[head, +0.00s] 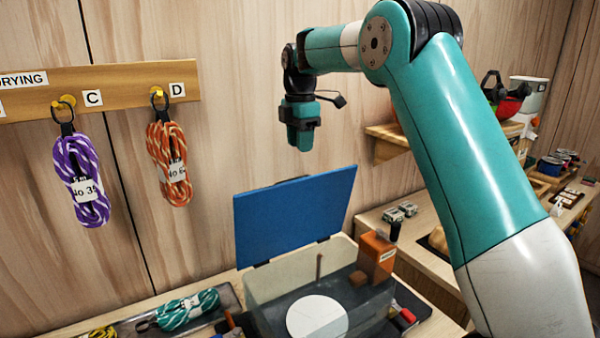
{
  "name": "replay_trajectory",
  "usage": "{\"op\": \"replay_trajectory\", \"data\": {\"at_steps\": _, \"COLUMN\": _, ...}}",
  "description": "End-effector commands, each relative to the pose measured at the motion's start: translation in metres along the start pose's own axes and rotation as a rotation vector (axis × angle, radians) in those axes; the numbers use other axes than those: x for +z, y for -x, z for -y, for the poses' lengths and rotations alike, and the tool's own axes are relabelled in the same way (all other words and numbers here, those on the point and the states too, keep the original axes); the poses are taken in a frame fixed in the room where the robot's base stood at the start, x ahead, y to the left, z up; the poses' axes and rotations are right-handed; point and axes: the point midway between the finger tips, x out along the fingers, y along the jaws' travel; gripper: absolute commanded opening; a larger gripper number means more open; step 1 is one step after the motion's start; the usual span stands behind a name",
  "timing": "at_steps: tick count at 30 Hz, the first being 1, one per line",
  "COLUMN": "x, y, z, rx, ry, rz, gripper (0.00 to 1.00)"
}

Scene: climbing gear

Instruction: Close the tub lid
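The tub (262,290) is a clear, see-through box on the bench at the bottom centre. Its blue lid (295,213) stands open, raised along the tub's back edge and leaning slightly. A white disc (317,317), a thin brown stick (319,267) and a small brown block (358,278) show in or through the tub. My gripper (300,143) hangs pointing down above the lid, apart from it in the picture. Its fingers are small and seen edge-on, so I cannot tell whether they are open or shut.
An orange box (376,258) stands at the tub's right side. A teal rope coil (187,310) lies in a tray at left. Purple (82,181) and orange (170,163) ropes hang from a peg rail (125,83). A shelf (385,146) is behind my arm.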

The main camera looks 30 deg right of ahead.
Motion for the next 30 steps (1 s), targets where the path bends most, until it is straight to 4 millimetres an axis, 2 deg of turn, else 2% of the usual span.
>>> {"op": "replay_trajectory", "data": {"at_steps": 6, "x": 0.0, "y": -0.045, "z": 0.0, "rx": -0.004, "ry": 0.0, "rz": -0.001, "gripper": 0.38}}
{"op": "replay_trajectory", "data": {"at_steps": 12, "x": 0.0, "y": -0.073, "z": 0.0, "rx": -0.002, "ry": 0.0, "rz": 0.0, "gripper": 0.38}}
{"op": "replay_trajectory", "data": {"at_steps": 17, "x": 0.0, "y": -0.082, "z": 0.0, "rx": 0.001, "ry": 0.0, "rz": 0.0, "gripper": 0.38}}
{"op": "replay_trajectory", "data": {"at_steps": 24, "x": 0.0, "y": -0.083, "z": 0.0, "rx": 0.001, "ry": 0.0, "rz": 0.0, "gripper": 0.38}}
{"op": "replay_trajectory", "data": {"at_steps": 25, "x": 0.0, "y": -0.083, "z": 0.0, "rx": 0.001, "ry": 0.0, "rz": 0.0, "gripper": 0.35}}
{"op": "replay_trajectory", "data": {"at_steps": 27, "x": 0.0, "y": -0.083, "z": 0.0, "rx": 0.001, "ry": 0.0, "rz": 0.0, "gripper": 0.19}}
{"op": "replay_trajectory", "data": {"at_steps": 30, "x": 0.0, "y": -0.083, "z": 0.0, "rx": 0.001, "ry": 0.0, "rz": 0.0, "gripper": 0.0}}
